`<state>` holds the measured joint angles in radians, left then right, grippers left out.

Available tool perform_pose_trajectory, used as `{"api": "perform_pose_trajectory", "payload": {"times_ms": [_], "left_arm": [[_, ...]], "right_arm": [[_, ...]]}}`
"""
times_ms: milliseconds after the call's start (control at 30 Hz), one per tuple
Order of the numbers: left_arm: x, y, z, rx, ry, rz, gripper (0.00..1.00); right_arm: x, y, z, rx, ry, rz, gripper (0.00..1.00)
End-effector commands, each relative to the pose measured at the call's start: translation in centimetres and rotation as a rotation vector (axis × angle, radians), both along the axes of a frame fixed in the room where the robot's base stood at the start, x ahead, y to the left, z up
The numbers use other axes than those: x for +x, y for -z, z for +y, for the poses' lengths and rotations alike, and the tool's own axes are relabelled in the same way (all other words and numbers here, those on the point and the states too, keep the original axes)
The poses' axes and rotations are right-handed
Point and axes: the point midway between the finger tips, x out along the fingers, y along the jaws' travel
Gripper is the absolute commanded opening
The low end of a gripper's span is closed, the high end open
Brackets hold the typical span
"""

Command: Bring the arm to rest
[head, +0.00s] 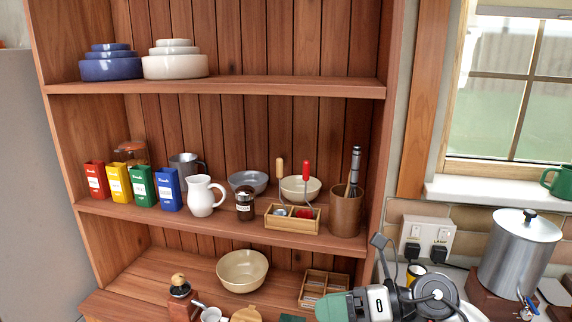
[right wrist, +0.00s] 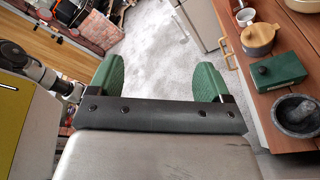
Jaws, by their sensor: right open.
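My right gripper (head: 334,306) is at the bottom of the head view, its arm coming in from the lower right. Its green finger points left, in front of the lower part of the wooden shelf unit (head: 215,88). In the right wrist view the two green fingers of the right gripper (right wrist: 158,80) stand wide apart. Nothing is between them but the pale floor (right wrist: 160,45) further off. My left gripper is not seen in the head view.
A wooden counter (right wrist: 262,110) lies right of the fingers, with a green box (right wrist: 276,72), a lidded pot (right wrist: 258,38) and a dark mortar (right wrist: 296,115). A metal canister (head: 518,255) stands right of my arm.

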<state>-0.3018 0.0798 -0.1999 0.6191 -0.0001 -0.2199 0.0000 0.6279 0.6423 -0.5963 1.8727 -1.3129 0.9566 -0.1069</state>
Motion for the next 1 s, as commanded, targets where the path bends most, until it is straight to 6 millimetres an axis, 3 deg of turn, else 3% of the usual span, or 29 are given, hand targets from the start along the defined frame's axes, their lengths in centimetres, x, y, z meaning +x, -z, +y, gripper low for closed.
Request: {"api": "perform_pose_trajectory", "payload": {"times_ms": [67,167,267,367,467,633,800,1000], "left_arm": [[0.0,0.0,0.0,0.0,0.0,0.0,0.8],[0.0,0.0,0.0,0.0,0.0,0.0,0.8],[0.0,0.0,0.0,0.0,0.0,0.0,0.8],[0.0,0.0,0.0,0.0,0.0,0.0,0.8],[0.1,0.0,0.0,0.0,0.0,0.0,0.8],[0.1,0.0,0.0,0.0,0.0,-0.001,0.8],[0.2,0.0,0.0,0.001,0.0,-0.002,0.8],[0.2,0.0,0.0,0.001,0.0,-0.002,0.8]], "right_arm": [[-0.9,-1.6,1.5,0.254,0.077,0.08,0.8],[-0.9,-3.5,1.4,0.549,0.213,0.207,0.8],[-0.4,-4.2,-0.3,0.818,0.383,0.363,0.8],[0.1,-3.2,-3.0,1.052,0.585,0.548,0.8],[0.2,-0.5,-6.3,1.247,0.815,0.754,0.8],[-2.5,7.3,-11.0,1.463,1.263,1.14,0.8],[-8.5,15.0,-13.3,1.505,1.7,1.5,0.8],[-15.5,19.8,-13.6,1.414,2.057,1.788,0.8]]}}
